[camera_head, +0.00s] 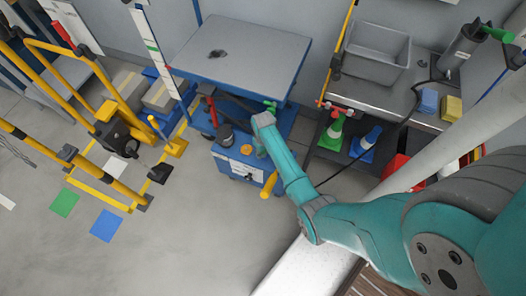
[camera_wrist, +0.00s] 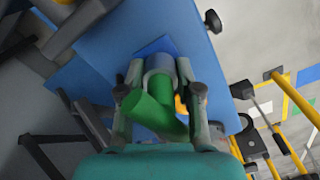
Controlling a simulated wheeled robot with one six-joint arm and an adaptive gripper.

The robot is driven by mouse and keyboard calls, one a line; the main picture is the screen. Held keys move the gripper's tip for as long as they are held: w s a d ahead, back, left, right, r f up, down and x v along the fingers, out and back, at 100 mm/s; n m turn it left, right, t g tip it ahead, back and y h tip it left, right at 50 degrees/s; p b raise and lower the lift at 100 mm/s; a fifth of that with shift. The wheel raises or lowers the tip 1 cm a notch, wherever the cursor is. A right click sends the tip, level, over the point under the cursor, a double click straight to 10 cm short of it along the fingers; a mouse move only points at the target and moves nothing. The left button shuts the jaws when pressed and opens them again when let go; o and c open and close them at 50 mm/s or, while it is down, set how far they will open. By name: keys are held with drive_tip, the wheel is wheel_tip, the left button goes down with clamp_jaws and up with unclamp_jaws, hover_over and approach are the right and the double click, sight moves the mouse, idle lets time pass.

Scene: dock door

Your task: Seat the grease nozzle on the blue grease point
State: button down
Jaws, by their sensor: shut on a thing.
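My gripper (camera_wrist: 161,80) is shut on the green grease nozzle (camera_wrist: 150,108), which fills the space between the fingers in the wrist view. A grey-blue collar (camera_wrist: 160,64) shows at the nozzle's far end, in front of a small blue patch (camera_wrist: 155,46) on a larger blue surface. I cannot tell whether that patch is the blue grease point, or whether the nozzle touches it. In the head view my teal arm reaches to the blue lift table's base (camera_head: 237,165), and its end hides most of the nozzle. A bit of green (camera_head: 270,106) shows beside it.
The grey lift tabletop (camera_head: 240,55) overhangs behind my gripper. On the right, a bench has a grey basin (camera_head: 376,52), a grey cylinder (camera_head: 461,46) and a dark hose (camera_head: 410,108). Yellow rails (camera_head: 100,80) stand left.

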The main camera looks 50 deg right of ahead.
drive_tip(key=shift+f, duration=0.45)
drive_tip(key=c, duration=1.1)
unclamp_jaws()
drive_tip(key=shift+o, duration=0.2)
drive_tip(key=shift+r, duration=5.45)
